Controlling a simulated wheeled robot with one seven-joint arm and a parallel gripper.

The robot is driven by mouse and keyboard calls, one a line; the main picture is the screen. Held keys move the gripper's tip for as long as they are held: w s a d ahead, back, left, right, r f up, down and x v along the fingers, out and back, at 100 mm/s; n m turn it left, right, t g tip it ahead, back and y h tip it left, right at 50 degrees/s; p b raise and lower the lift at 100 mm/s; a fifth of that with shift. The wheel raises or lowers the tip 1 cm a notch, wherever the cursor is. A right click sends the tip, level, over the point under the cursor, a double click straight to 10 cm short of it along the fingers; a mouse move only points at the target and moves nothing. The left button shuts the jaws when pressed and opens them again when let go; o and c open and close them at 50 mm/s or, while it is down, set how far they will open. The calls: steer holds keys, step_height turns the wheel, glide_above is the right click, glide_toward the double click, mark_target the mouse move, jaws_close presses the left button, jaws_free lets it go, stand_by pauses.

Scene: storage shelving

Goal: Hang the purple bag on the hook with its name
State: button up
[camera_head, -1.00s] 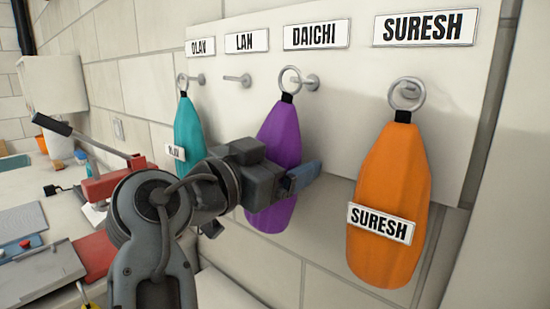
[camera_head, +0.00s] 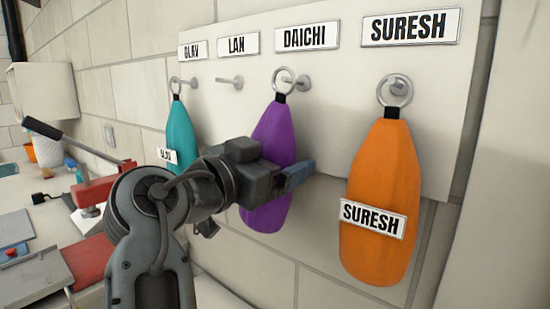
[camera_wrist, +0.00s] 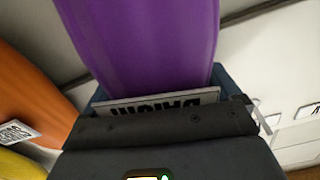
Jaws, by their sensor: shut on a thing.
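The purple bag (camera_head: 277,130) hangs upright below the DAICHI sign (camera_head: 307,37). Its metal ring (camera_head: 275,75) overlaps the tip of the DAICHI hook (camera_head: 303,83) in the head view; I cannot tell whether the ring is around the peg or just in front of it. My gripper (camera_head: 292,177) is shut on the bag's middle, and its body hides part of the bag. In the wrist view the purple bag (camera_wrist: 145,45) fills the top centre, with its name tag (camera_wrist: 160,103) upside down against the gripper, reading DAICHI.
A teal bag (camera_head: 180,130) hangs under the OLAV sign (camera_head: 192,50). The hook (camera_head: 232,82) under the LAN sign is empty. An orange bag (camera_head: 380,170) tagged SURESH hangs close on the right. A cluttered bench with a red tool (camera_head: 95,190) stands at the left.

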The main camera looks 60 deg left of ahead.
steer(key=shift+w+d+f, duration=0.1)
steer(key=shift+w, duration=0.55)
steer(key=o, duration=1.6)
steer(key=shift+c, duration=0.2)
steer(key=shift+s+f, duration=0.15)
steer(key=shift+s, duration=0.2)
steer(key=b+v, duration=0.1)
steer(key=v, duration=0.7)
steer(key=shift+s+r+b, duration=0.25)
steer(key=shift+r+b, duration=0.05)
